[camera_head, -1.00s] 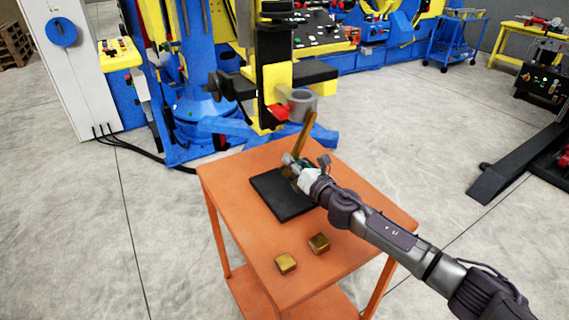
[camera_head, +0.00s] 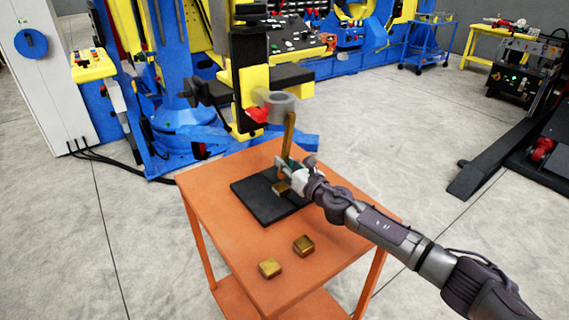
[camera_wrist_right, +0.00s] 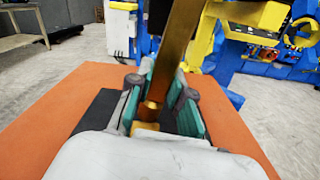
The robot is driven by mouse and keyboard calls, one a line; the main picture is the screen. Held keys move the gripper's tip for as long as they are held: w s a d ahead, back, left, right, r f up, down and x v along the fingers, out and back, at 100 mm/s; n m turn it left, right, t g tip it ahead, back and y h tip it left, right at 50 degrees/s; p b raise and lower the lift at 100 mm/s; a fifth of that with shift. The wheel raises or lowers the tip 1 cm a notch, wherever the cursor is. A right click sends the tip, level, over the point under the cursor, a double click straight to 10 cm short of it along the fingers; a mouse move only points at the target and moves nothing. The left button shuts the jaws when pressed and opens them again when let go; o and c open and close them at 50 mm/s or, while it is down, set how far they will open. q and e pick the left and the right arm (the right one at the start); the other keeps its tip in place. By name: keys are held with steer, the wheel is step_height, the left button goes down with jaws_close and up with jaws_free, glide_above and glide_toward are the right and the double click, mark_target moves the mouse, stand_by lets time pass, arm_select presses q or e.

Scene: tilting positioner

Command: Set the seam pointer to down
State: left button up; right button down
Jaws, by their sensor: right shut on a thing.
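An upright brass-brown bar (camera_head: 289,135), which looks like the seam pointer, stands over a black plate (camera_head: 262,205) on the orange table. It leans slightly right toward its top. A brass block (camera_head: 281,188) shows at its foot. My right gripper (camera_head: 283,169) is shut on the bar's lower part. In the right wrist view the bar (camera_wrist_right: 178,45) rises between the green-padded fingers of the right gripper (camera_wrist_right: 160,88); its brass foot (camera_wrist_right: 147,118) is partly hidden by the gripper body. The left gripper is not in view.
Two loose brass blocks, one (camera_head: 269,268) left of the other (camera_head: 304,245), lie on the orange table (camera_head: 225,240) near its front. A grey ring (camera_head: 275,103) and a red part (camera_head: 257,115) on the yellow-black positioner hang close behind the bar's top.

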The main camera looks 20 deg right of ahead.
steer(key=c, duration=1)
jaws_free()
steer(key=shift+w+d, duration=0.1)
steer(key=shift+d, duration=0.05)
steer(key=shift+c, duration=0.2)
steer(key=v, duration=1.2)
